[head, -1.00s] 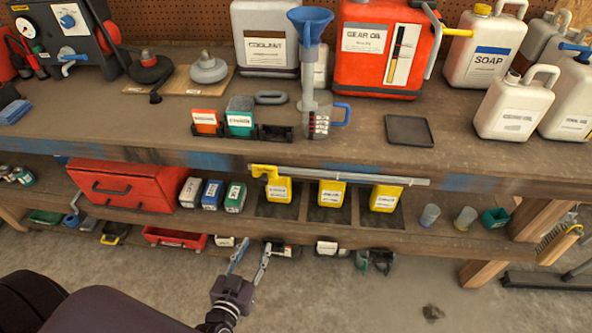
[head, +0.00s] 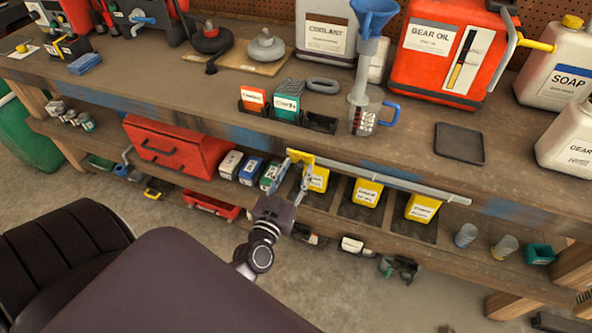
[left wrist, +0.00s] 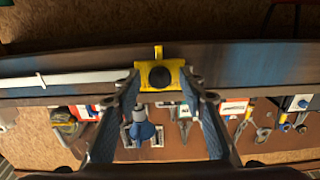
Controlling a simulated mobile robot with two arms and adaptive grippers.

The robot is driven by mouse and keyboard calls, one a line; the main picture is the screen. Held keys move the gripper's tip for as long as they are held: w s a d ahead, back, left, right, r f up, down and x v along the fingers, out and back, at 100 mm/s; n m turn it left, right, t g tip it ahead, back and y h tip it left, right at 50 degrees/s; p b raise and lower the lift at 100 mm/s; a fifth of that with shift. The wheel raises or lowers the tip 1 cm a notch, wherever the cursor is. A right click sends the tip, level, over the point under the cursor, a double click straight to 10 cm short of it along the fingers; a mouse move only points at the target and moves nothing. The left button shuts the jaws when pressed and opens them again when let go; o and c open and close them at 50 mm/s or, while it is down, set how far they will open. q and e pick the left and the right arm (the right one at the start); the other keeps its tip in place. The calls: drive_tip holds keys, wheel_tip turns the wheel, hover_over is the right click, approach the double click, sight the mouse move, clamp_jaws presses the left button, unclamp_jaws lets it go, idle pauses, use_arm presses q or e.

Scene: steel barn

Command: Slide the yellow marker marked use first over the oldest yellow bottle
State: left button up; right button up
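Three yellow bottles stand behind the rail: left (head: 317,179), middle (head: 367,192) and right (head: 422,208). Their labels are too small to read. The marker is by the left bottle. My left gripper (head: 291,184) is just in front of the marker, its fingers apart. In the left wrist view the marker (left wrist: 160,66) lies between or just beyond the fingertips (left wrist: 160,88); contact cannot be told. My right gripper is not in view.
The workbench top (head: 240,90) overhangs the shelf. A red toolbox (head: 180,146) and several small boxes stand left of the bottles. Grey and amber cups (head: 466,235) and a green container (head: 539,254) stand to the right. A blue funnel (head: 373,18) stands above.

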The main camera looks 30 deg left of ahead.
use_arm(q)
drive_tip(key=shift+c, duration=0.4)
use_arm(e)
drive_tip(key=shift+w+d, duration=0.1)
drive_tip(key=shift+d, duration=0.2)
use_arm(q)
clamp_jaws()
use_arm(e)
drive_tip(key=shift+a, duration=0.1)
use_arm(q)
drive_tip(key=shift+d, duration=0.1)
